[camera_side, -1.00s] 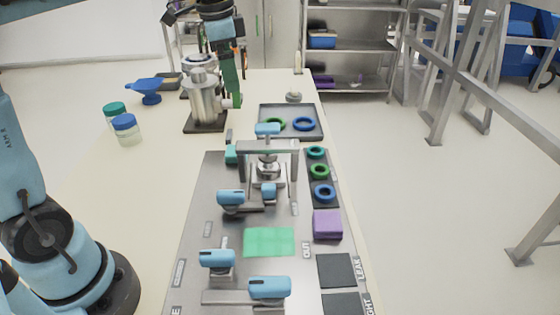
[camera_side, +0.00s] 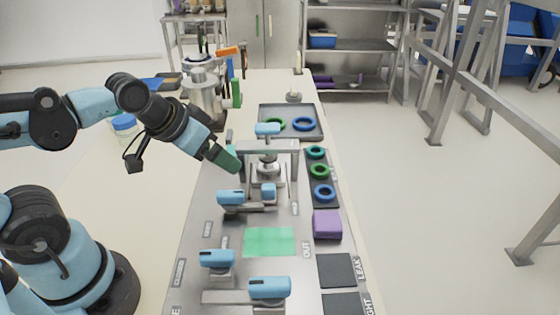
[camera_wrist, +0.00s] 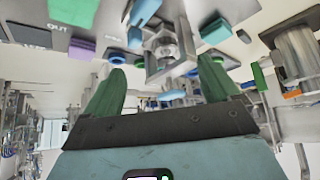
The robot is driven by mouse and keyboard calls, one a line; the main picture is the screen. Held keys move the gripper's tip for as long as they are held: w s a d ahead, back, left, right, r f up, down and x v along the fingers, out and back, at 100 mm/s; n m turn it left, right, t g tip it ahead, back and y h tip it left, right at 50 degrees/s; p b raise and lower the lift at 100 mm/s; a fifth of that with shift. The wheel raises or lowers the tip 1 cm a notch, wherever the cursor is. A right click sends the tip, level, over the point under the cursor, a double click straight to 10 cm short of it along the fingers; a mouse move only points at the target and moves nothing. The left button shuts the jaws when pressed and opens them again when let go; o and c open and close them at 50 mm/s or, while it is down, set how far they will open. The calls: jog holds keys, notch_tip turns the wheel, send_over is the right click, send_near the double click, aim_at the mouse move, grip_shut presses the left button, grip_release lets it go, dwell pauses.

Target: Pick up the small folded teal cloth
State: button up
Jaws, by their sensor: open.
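A small teal piece, which looks like the folded cloth, lies on the grey plate just left of the metal fixture (camera_side: 267,148). My gripper (camera_side: 238,168) points down and right over the plate's left edge, close to the fixture. In the wrist view its two green fingers (camera_wrist: 160,76) are wide apart with nothing held between them.
A mint-green flat patch (camera_side: 268,242) and a purple block (camera_side: 327,224) lie nearer the front. Blue-handled clamps (camera_side: 230,198) stand around the fixture. Rings lie on a dark strip (camera_side: 333,205) at the right and in a tray (camera_side: 264,112) behind. A metal apparatus (camera_side: 203,85) stands at the back left.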

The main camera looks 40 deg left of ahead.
dwell(0.3)
jog(key=n+g+h, duration=0.1)
jog(key=n+g, duration=0.5)
jog(key=n, duration=2.1)
send_over(232, 151)
notch_tip(232, 151, down, 7)
jog(key=shift+f, duration=0.1)
jog(key=shift+w+f, duration=0.25)
jog(key=shift+f, duration=1.05)
jog(key=shift+w+f, duration=0.25)
jog(key=shift+f, duration=1)
jog(key=c, duration=1.1)
jog(key=shift+r, duration=0.1)
notch_tip(232, 151, up, 10)
jog(key=shift+f, duration=0.1)
